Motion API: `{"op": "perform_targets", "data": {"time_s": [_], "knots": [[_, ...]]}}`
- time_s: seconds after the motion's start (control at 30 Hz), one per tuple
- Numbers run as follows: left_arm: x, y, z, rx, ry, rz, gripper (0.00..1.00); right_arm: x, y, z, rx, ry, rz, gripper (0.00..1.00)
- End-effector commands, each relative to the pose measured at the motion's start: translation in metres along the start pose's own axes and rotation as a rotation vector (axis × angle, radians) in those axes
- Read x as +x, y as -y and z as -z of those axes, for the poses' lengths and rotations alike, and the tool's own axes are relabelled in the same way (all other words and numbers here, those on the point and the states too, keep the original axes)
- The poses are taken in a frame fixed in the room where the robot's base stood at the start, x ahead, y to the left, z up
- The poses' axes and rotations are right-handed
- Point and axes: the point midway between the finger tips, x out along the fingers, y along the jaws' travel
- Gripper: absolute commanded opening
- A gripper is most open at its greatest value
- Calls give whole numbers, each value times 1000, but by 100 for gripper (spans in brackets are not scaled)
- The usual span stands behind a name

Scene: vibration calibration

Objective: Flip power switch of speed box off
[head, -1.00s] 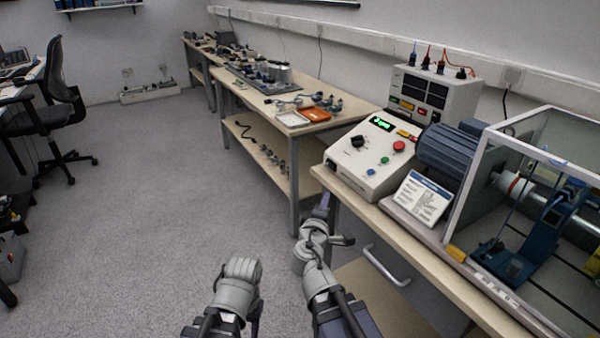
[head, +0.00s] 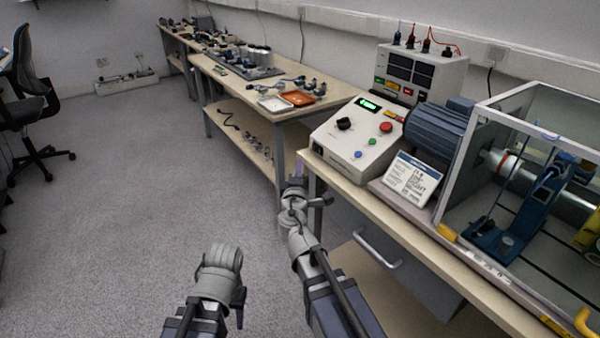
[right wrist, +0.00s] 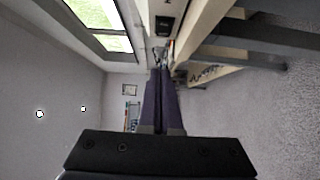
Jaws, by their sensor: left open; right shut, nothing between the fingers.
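Right of the box are a label card (head: 413,178), a blue motor (head: 438,130) and a clear-walled enclosure (head: 545,125). A grey unit (head: 425,75) stands behind. The bench edge and drawer handle (head: 377,250) are near my right arm.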

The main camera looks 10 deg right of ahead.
Motion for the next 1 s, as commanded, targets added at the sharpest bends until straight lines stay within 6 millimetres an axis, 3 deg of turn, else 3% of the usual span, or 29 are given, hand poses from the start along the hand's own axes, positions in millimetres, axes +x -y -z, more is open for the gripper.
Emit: {"op": "perform_targets", "data": {"time_s": [0.03, 0.27, 0.5, 1.0], "knots": [[0, 0, 0, 0, 0, 0, 50, 16, 0, 1, 0, 2, 0, 0], [0, 0, 0, 0, 0, 0, 50, 60, 0, 1, 0, 1, 0, 0], [0, 0, 0, 0, 0, 0, 50, 76, 0, -23, 0, 1, 0, 0], [0, 0, 0, 0, 0, 0, 50, 80, 0, -28, 0, 0, 0, 0]]}}
